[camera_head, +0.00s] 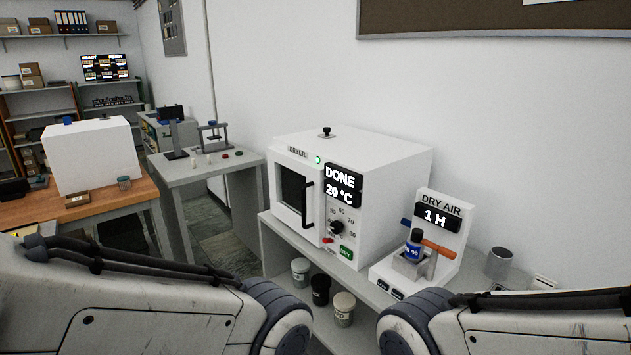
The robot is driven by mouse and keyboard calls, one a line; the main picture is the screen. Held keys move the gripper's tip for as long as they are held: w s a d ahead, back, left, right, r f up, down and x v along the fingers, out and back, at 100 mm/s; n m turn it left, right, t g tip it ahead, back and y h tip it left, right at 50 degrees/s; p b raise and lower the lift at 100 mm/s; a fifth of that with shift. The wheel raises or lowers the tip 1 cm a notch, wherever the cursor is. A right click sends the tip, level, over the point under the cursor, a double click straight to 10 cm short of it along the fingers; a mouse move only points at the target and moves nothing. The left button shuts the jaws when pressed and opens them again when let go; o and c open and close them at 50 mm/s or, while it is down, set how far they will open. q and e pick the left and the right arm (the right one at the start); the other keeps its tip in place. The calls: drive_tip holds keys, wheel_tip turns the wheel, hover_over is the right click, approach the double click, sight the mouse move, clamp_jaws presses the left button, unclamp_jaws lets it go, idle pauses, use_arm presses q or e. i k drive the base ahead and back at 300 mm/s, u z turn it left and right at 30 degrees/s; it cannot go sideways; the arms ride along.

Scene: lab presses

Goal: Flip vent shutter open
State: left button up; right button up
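A white dryer (390,170) stands on a grey bench to the right of centre. Its display reads DONE and 20 °C, and a green light is lit beside it. Its windowed door (293,190) with a black handle looks shut. A small dark fitting (326,132) sits on top of the dryer. A small red part (327,240) is low on its front, left of a green button. I cannot tell for certain which part is the vent shutter, or its position. Only links of my two arms show at the bottom; both grippers are out of view.
A DRY AIR unit (446,222) reading 1 H stands right of the dryer, with a blue-labelled bottle (414,244) and an orange-handled lever (437,247). A metal cup (498,264) is farther right. Several lidded jars are on the lower shelf. A grey side table (205,172) stands left.

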sight(326, 129)
drive_tip(key=u, duration=1.25)
drive_tip(key=i, duration=1.65)
drive_tip(key=z, duration=2.1)
